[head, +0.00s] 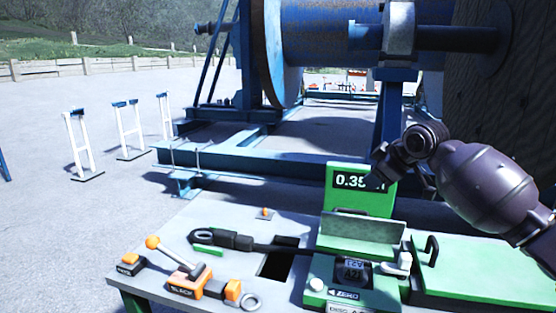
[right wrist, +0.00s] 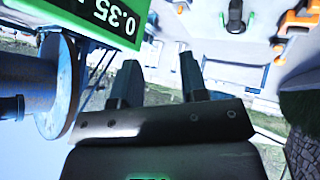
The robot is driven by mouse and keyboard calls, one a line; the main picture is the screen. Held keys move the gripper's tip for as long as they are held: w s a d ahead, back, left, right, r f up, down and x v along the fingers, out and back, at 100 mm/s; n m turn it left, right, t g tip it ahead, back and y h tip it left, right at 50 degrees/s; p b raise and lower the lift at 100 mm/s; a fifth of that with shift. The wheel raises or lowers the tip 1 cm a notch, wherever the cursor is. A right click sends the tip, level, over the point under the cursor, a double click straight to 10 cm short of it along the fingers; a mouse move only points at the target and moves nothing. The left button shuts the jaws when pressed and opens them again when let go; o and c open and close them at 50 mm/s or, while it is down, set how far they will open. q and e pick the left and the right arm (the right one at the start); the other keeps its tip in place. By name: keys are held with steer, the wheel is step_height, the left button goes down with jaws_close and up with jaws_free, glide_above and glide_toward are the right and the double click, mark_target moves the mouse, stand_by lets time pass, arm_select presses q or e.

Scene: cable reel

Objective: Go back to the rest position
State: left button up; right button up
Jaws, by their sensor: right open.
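My right arm comes in from the right in the head view, and its gripper (head: 382,168) hangs in the air in front of the green display panel (head: 345,205), covering part of its number. In the right wrist view the two dark fingers of the right gripper (right wrist: 160,82) stand apart with nothing between them. My left gripper is in neither view. The grey work table (head: 200,225) carries a black tool with a ring end (head: 235,240), an orange lever unit (head: 185,283) and a green unit marked ZERO (head: 345,290).
A large cable reel (head: 325,50) on a blue frame (head: 225,160) stands behind the table. White stands (head: 128,130) are on the pavement at left. A green lid with a black handle (head: 480,270) lies at the table's right. The table has a dark rectangular opening (head: 278,265).

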steer(key=s+a+f+m+t+y+p, duration=0.1)
steer(key=s+a+f+m+t, duration=0.1)
steer(key=s+a+f+t, duration=0.3)
steer(key=s+f+m+t+y+p, duration=0.1)
steer(key=s+f+m+t, duration=0.1)
steer(key=s+f, duration=0.55)
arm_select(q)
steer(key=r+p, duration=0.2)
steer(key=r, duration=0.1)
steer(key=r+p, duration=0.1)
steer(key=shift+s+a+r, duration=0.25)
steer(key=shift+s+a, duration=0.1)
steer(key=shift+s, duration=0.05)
arm_select(e)
steer(key=s+d+f+m+g+h, duration=0.1)
steer(key=s+d+f+m+h, duration=0.1)
steer(key=s+f, duration=0.5)
steer(key=s+d+f+m+g+h, duration=0.1)
steer(key=s+f, duration=0.7)
steer(key=s, duration=1)
steer(key=s+d+f+m+g+h, duration=0.1)
steer(key=s+d+f+m+h, duration=0.2)
steer(key=s, duration=0.9)
step_height(320, 180, down, 4)
steer(key=shift+s+d+f+m+g, duration=0.2)
steer(key=shift+d+m+g, duration=0.1)
steer(key=shift+d, duration=0.9)
steer(key=shift+a, duration=0.1)
